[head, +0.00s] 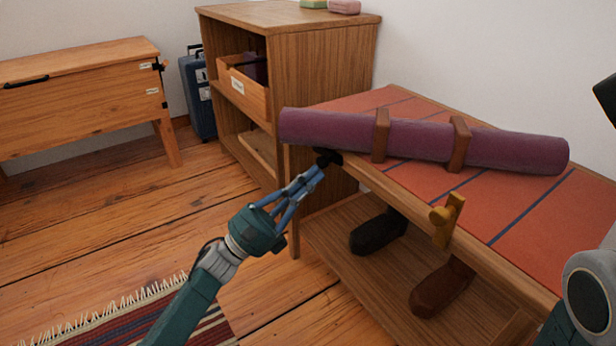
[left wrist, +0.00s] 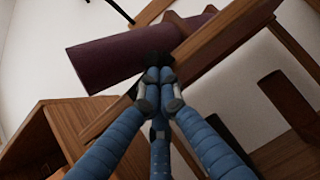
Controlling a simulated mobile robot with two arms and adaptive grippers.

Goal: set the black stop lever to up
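The black stop lever (head: 328,157) is at the left end of the bench's front edge, below the purple roll. It also shows as a dark piece in the left wrist view (left wrist: 156,60). My left gripper (head: 318,169) reaches up to it from the lower left. Its blue fingers come together at the tips (left wrist: 159,80), at or just under the lever. The tips partly cover the lever, so its exact angle is hard to read. I cannot tell whether any of it lies between the tips. My right gripper does not show.
The purple roll (head: 340,135) lies on the red-topped bench (head: 540,215) in brown straps. A yellow lever (head: 447,220) is farther right on the front edge. A wooden cabinet (head: 325,65) stands behind; open floor lies left.

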